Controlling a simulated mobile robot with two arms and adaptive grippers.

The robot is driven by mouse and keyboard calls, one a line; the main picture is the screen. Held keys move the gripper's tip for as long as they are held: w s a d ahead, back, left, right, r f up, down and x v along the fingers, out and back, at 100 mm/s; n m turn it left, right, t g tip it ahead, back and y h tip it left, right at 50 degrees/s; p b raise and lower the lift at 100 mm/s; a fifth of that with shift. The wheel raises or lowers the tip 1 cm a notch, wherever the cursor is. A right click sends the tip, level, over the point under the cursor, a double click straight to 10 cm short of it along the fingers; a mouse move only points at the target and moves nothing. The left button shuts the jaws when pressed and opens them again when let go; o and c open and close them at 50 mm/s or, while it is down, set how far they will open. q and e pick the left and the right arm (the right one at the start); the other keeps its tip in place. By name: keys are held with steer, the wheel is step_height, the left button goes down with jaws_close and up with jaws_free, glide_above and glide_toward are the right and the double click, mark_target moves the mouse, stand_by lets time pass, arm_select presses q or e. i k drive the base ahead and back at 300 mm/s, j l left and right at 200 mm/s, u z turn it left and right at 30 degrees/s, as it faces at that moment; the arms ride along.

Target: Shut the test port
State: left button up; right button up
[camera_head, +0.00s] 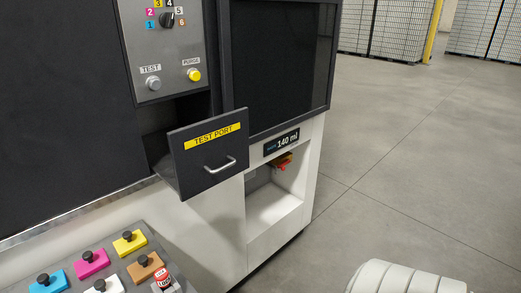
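The test port (208,161) is a dark panel with a yellow "TEST PORT" label and a silver bar handle (220,166). It stands open, tilted out from the front of the machine. A dark gap (160,147) shows behind its left side and above it. The inside of the port is mostly hidden by the panel. Neither of my grippers is in view, and nothing touches the handle.
Above the port is a control panel (163,45) with a dial, a grey TEST button and a yellow PURGE button. A white recess (274,203) lies below the 140 ml display (282,142). Colored knobbed blocks (130,242) sit at lower left. Open floor (410,180) lies right.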

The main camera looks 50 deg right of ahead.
mark_target(203, 155)
steer(key=z, duration=1.3)
